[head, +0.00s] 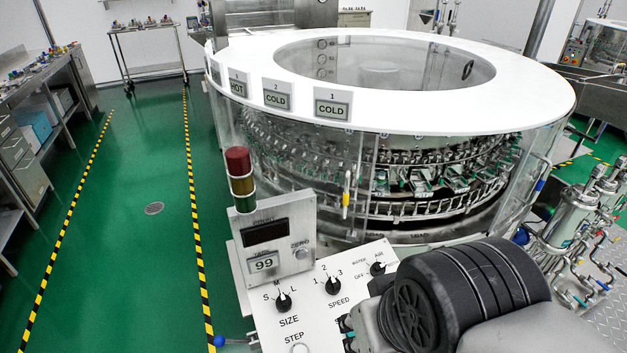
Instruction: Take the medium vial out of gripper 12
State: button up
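The rotary washer (400,115) is a large round machine with a white ring top and clear side panels. Inside it, a metal carousel carries a ring of small vial grippers (410,183) with green parts. Their numbers are too small to read, so I cannot tell which is gripper 12. I cannot make out the medium vial. My arm's dark ribbed part (465,290) fills the lower right in front of the washer and hides part of the control panel. I cannot see my gripper's fingers.
The control panel (330,308) has SIZE and SPEED knobs, a STEP button and a 99 display. A signal light (240,172) stands on it. Steel cylinders (570,245) and pipes stand at right. A bench (35,120) is at left; green floor (150,255) between is clear.

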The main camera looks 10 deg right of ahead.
aim_at(381, 179)
jog(key=k+l+z, duration=0.1)
jog(key=l+z, duration=0.25)
jog(key=z, duration=0.15)
jog(key=l+z, duration=0.95)
jog(key=i+j, duration=0.4)
jog(key=j, duration=0.15)
